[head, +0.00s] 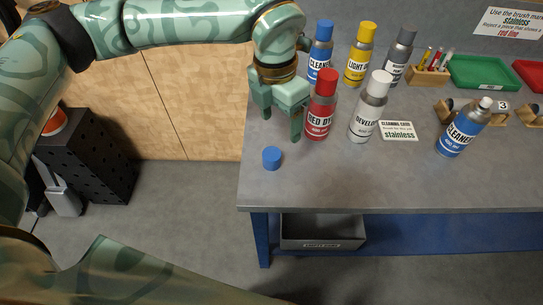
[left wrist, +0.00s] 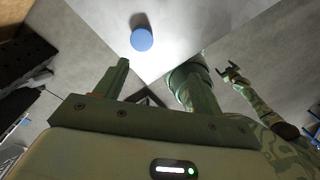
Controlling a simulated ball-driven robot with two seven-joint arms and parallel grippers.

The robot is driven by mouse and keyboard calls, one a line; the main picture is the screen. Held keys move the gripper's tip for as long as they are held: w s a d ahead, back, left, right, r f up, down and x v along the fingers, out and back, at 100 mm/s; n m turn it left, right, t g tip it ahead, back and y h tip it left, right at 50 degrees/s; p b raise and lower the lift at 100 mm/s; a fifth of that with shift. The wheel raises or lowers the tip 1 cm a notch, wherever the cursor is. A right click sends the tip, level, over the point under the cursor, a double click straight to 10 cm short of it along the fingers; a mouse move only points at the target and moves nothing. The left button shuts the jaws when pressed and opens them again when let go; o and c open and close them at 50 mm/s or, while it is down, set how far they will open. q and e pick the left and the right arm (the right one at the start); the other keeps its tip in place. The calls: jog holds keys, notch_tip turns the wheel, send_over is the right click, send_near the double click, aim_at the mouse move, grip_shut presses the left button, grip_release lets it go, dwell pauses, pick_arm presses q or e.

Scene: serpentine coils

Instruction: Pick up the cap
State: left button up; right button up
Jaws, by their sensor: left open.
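The blue cap (head: 272,158) lies on the grey table near its left edge, apart from the cans. It also shows at the top of the left wrist view (left wrist: 141,39). My left gripper (head: 281,122) is open and empty, fingers pointing down, above and behind the cap, beside the red can. Its two fingers also show in the left wrist view (left wrist: 158,70), with the cap beyond them. A blue cleaner can (head: 463,128) at the right shows a bare white nozzle.
A red dye can (head: 321,108) stands close to my left gripper. A white developer can (head: 369,110) and several other cans stand nearby. A cleaning card (head: 398,131) lies on the table (head: 340,185). The front left of the table is clear around the cap.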

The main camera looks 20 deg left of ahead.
aim_at(272, 154)
pick_arm(q)
jog(key=shift+n+y, duration=0.3)
jog(key=shift+y, duration=0.2)
jog(key=f, duration=0.3)
jog(key=a+f+b, duration=0.1)
jog(key=f, duration=0.2)
jog(key=w+a+f, duration=0.1)
jog(key=f, duration=0.2)
jog(key=shift+f, duration=0.4)
jog(key=shift+f+b, duration=0.3)
jog(key=shift+f, duration=0.15)
jog(key=f, duration=0.3)
jog(key=f+b, duration=0.1)
jog(key=f, duration=0.1)
jog(key=shift+w, duration=0.25)
jog(key=shift+r, duration=0.15)
jog(key=c, duration=1.1)
